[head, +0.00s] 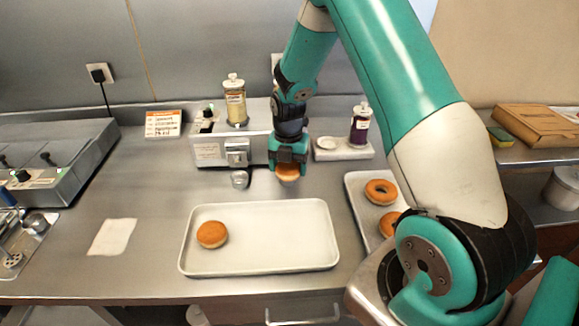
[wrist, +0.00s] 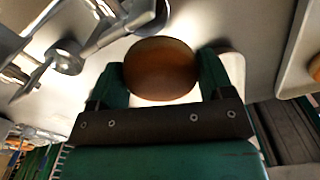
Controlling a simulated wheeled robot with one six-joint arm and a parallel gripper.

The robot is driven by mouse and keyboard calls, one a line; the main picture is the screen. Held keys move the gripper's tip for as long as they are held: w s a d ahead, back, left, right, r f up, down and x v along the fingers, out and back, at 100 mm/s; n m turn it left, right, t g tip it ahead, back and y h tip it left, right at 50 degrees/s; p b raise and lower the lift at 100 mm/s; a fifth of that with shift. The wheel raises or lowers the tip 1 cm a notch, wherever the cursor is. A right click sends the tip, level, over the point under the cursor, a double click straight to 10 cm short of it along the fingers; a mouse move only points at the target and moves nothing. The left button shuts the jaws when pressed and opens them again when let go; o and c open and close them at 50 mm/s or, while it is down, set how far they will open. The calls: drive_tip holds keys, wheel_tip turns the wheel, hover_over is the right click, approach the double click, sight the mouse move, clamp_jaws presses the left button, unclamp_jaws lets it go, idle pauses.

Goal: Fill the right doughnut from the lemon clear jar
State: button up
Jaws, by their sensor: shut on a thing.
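My gripper (head: 288,168) is shut on a round brown doughnut (head: 288,174), held above the counter just behind the white tray (head: 262,271). In the wrist view the held doughnut (wrist: 161,69) sits between the two green fingers. Another doughnut (head: 212,234) lies on the left part of the tray. The clear jar with yellow filling (head: 235,105) stands upright on top of the grey filling machine (head: 209,151). The machine's nozzle end (head: 240,178) is left of my gripper; a metal nozzle part (wrist: 66,60) also shows in the wrist view.
A jar of dark purple filling (head: 360,125) stands on a small white stand (head: 343,152). A white napkin (head: 112,237) lies at left. The white tray's right part is bare.

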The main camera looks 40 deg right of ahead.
drive_tip(key=shift+w+d, duration=0.4)
drive_tip(key=shift+w, duration=0.2)
drive_tip(key=shift+w+d, duration=0.4)
drive_tip(key=shift+w, duration=0.2)
idle(0.3)
drive_tip(key=shift+s+a, duration=0.1)
drive_tip(key=shift+s, duration=0.05)
idle(1.8)
drive_tip(key=shift+s+a, duration=0.35)
drive_tip(key=shift+s, duration=0.2)
drive_tip(key=shift+s, duration=0.1)
idle(0.8)
drive_tip(key=shift+s+a, duration=0.55)
drive_tip(key=shift+s, duration=0.25)
drive_tip(key=shift+s+a, duration=0.55)
drive_tip(key=shift+s, duration=0.2)
drive_tip(key=r+p, duration=0.1)
drive_tip(key=s+r+p, duration=0.1)
drive_tip(key=a+r+p, duration=0.1)
drive_tip(key=r, duration=0.1)
drive_tip(key=shift+s+a+p, duration=0.1)
drive_tip(key=shift+s+p, duration=0.2)
